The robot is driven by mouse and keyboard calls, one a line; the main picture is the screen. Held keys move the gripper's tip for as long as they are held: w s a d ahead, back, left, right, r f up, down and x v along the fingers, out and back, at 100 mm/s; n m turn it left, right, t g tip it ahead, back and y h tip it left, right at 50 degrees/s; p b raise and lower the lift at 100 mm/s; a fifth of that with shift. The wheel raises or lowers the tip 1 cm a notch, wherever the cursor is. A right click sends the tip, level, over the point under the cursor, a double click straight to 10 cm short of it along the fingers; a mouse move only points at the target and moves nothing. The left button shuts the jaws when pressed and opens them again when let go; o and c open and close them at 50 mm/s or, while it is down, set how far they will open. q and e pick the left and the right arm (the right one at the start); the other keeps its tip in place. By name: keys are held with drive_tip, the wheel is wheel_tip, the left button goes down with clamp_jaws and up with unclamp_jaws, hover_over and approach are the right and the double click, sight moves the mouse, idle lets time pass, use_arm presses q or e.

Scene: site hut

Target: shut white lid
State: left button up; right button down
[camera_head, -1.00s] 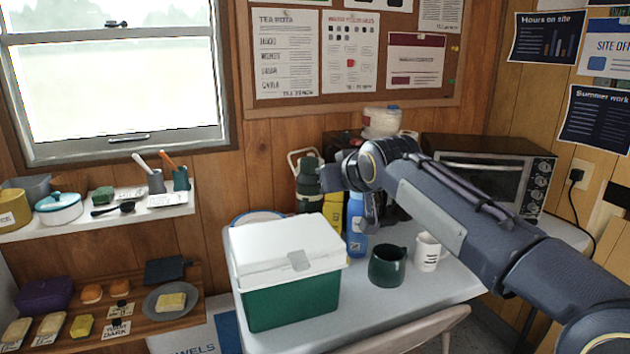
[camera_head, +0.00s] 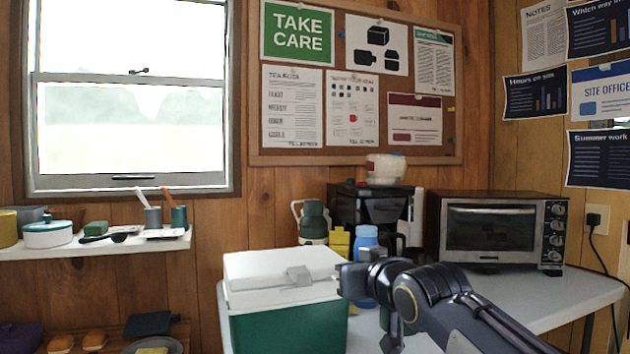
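A green cooler box (camera_head: 288,331) with a white lid (camera_head: 280,264) stands at the left end of the table. The lid lies flat across the top, with a grey latch (camera_head: 299,276) at its front. A thin line runs between lid and white rim, and I cannot tell whether the lid is fully seated. My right gripper (camera_head: 356,282) is just right of the lid's front corner, in front of the blue bottle. I cannot tell whether it touches the cooler, and its fingers are not clear. My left gripper is out of view.
Behind my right arm are a blue bottle (camera_head: 366,240), a dark green flask (camera_head: 313,222) and a coffee maker (camera_head: 372,208). A toaster oven (camera_head: 490,232) stands at the right. The table (camera_head: 570,292) is clear in front of the oven. A shelf (camera_head: 150,243) holds small items at left.

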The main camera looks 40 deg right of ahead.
drive_tip(key=shift+f+b, duration=0.5)
drive_tip(key=shift+f, duration=0.6)
wheel_tip(320, 180, up, 6)
drive_tip(key=p, duration=0.4)
drive_tip(key=s+a+f, duration=0.3)
drive_tip(key=s, duration=0.6)
drive_tip(key=shift+s+f+p, duration=0.15)
drive_tip(key=shift+f+p, duration=0.15)
drive_tip(key=shift+f, duration=0.05)
